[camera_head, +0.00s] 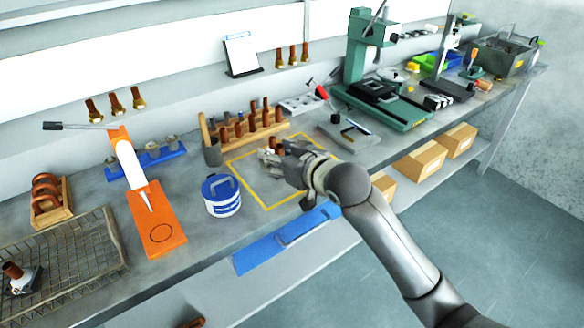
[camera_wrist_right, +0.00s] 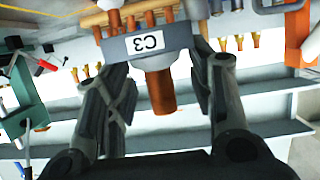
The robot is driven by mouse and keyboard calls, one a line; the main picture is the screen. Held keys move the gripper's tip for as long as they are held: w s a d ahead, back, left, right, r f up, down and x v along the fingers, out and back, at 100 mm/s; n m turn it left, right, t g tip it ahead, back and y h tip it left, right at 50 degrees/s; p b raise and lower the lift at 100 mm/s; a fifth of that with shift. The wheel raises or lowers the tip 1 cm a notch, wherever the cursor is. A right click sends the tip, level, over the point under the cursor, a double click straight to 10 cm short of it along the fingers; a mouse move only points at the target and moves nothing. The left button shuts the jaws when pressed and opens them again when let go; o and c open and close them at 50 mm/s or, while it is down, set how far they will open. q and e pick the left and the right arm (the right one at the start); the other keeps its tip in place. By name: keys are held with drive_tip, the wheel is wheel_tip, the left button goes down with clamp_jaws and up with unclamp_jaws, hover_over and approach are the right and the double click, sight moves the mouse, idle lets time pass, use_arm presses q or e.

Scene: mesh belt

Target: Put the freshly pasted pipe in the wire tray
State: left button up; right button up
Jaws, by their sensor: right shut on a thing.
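My right gripper (camera_head: 272,156) is shut on a grey block with a white label reading C3 and a copper pipe through it. In the right wrist view the gripper (camera_wrist_right: 163,62) has a finger on each side of the block (camera_wrist_right: 178,42), and the copper pipe (camera_wrist_right: 161,92) sticks out of it. In the head view the gripper is over the yellow-outlined square on the bench and mostly hides the block; a bit of pipe (camera_head: 275,144) shows. The wire tray (camera_head: 110,245) is at the lower left, holding another labelled block with a copper pipe (camera_head: 14,270). My left gripper is not seen.
A blue-and-white tin (camera_head: 221,196) stands left of the yellow square (camera_head: 241,177). An orange stand (camera_head: 157,225) with a raised lever is between tin and tray. A wooden rack of copper pipes (camera_head: 245,130) is behind. A blue strip (camera_head: 262,249) lies along the front edge.

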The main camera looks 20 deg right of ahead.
drive_tip(key=w+d+f, duration=0.1)
drive_tip(key=w+f, duration=0.1)
drive_tip(key=w+d+f, duration=0.1)
drive_tip(key=w+f, duration=0.1)
drive_tip(key=w+d+f, duration=0.2)
drive_tip(key=shift+f, duration=0.35)
drive_tip(key=shift+s+f+p, duration=0.1)
drive_tip(key=shift+f+p, duration=0.35)
drive_tip(key=shift+f, duration=1.05)
drive_tip(key=shift+f, duration=0.1)
drive_tip(key=o, duration=1.4)
drive_tip(key=shift+f, duration=0.15)
drive_tip(key=shift+o, duration=0.2)
